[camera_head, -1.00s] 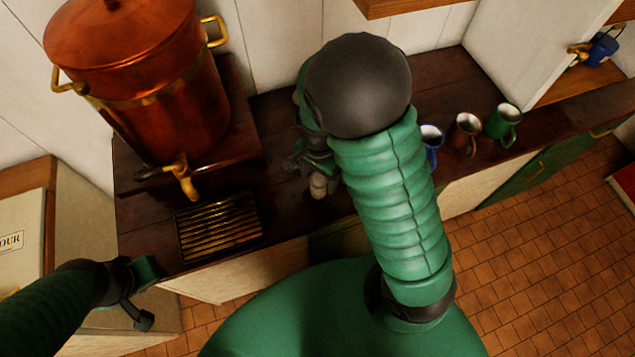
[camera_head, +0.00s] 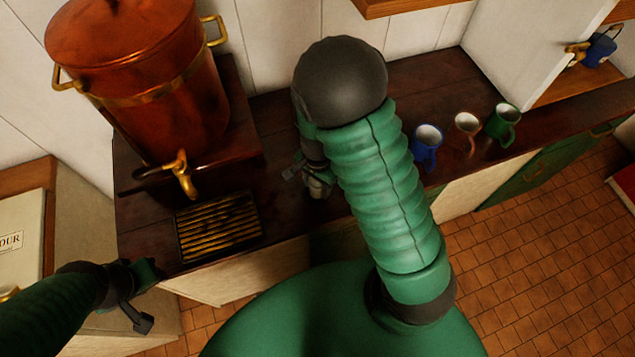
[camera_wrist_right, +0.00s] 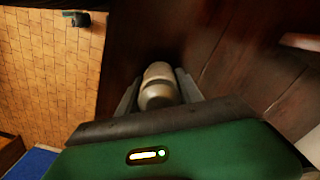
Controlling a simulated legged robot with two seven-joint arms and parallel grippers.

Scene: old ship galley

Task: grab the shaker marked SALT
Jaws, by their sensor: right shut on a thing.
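A pale, rounded shaker (camera_wrist_right: 158,90) stands out between the two fingers of my right gripper in the right wrist view. No marking on it is readable. My right gripper (camera_head: 306,180) is shut on this shaker, over the dark wooden counter (camera_head: 290,215). In the head view my own right arm covers most of the gripper and the shaker. I cannot tell whether the shaker touches the counter. My left gripper (camera_head: 146,296) is open and empty at the lower left, by the counter's front edge.
A large copper urn (camera_head: 140,85) with a brass tap stands on the counter at left, with a slatted drip tray (camera_head: 218,228) before it. A blue mug (camera_head: 426,148), a copper mug (camera_head: 464,134) and a green mug (camera_head: 503,125) stand right of my arm. An open cabinet door (camera_head: 530,50) is at upper right.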

